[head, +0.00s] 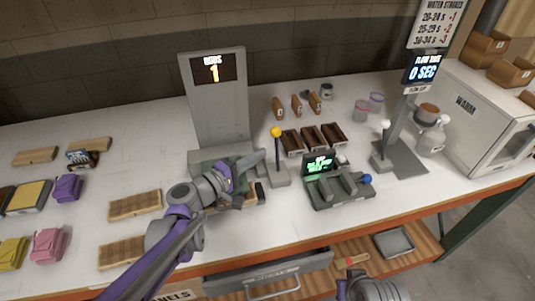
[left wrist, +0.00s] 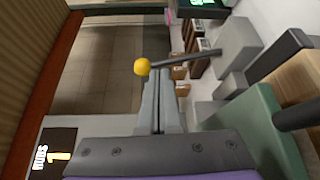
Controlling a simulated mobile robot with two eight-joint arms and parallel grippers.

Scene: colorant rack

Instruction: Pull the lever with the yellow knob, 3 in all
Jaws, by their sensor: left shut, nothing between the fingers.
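The lever with the yellow knob (head: 277,132) stands upright on a small grey base (head: 278,179) near the middle of the bench. My left gripper (head: 262,157) is shut and empty, just left of the lever and below its knob. In the left wrist view the closed fingers (left wrist: 158,84) point toward the yellow knob (left wrist: 141,67), which shows just past their tips. I cannot tell whether they touch the lever. A display on the grey panel (head: 215,110) reads 1. My right gripper (head: 352,277) is only partly visible at the bottom edge.
A device with a blue knob (head: 367,179) and lit screen (head: 319,164) stands right of the lever. A white-knobbed lever (head: 385,125) is farther right. Dark trays (head: 292,142) lie behind. Wooden racks (head: 135,204) lie left; a drawer (head: 270,278) juts out in front.

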